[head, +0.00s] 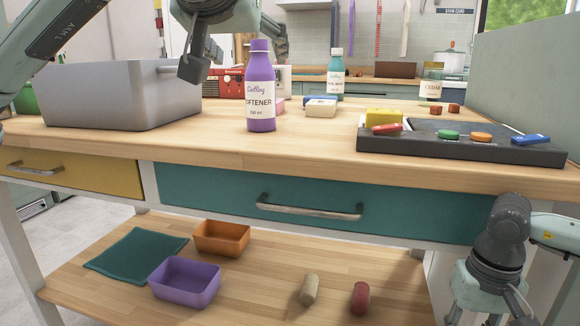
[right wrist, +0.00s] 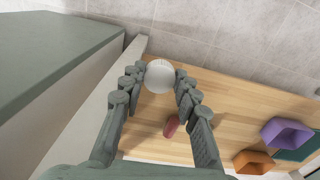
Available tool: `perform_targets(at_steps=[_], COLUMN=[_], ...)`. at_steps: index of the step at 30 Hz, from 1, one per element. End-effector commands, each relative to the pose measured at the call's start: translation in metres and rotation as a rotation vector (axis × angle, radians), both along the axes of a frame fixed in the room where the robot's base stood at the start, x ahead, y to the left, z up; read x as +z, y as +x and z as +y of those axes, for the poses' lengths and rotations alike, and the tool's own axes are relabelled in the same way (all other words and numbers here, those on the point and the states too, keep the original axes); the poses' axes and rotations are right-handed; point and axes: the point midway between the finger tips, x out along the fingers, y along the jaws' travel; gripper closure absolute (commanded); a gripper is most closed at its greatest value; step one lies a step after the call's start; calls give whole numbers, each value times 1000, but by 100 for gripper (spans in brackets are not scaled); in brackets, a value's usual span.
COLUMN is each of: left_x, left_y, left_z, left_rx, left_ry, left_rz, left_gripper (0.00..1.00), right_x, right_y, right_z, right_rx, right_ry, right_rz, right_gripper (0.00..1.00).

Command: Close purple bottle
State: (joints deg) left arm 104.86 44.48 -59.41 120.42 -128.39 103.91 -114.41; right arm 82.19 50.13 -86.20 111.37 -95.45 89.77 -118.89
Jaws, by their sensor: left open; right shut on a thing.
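The purple bottle (head: 261,95), labelled softener, stands upright on the wooden worktop. Its purple neck shows at the top, with no white cap on it. My left gripper (head: 194,66) is open and empty, left of the bottle's upper part and apart from it in the picture. My right gripper (head: 489,318) hangs low at the right, in front of the table. In the right wrist view its fingers are shut on a round white thing (right wrist: 159,76) that looks like a cap.
A grey bin (head: 120,95) stands left of the bottle. A teal bottle (head: 336,77) with a white cap stands behind. A dark tray (head: 460,150) with coloured blocks lies at the right. The lower shelf holds purple (head: 184,282) and orange (head: 222,238) boxes.

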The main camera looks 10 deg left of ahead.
Motion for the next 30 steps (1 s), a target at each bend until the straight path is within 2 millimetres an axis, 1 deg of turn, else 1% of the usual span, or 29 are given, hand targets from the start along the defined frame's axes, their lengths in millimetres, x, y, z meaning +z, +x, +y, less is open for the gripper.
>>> perform_targets(at_steps=[14, 17, 24, 27, 30], left_x=[-1, -6, -22, -25, -26], left_y=[2, 12, 49, 59, 63], left_z=[0, 2, 6, 8, 8], left_rx=[0, 1, 1, 1, 0], left_ry=[0, -1, -1, -1, 0], left_rz=[1, 4, 4, 2, 0], left_gripper=[27, 27, 27, 27, 27], right_x=[0, -1, -3, -4, -4], right_y=[0, 0, 0, 0, 0], right_z=[0, 0, 0, 0, 0], right_rx=[0, 0, 0, 0, 0], right_ry=[0, 0, 0, 0, 0], right_rz=[0, 0, 0, 0, 0], right_gripper=[79, 79, 79, 79, 79])
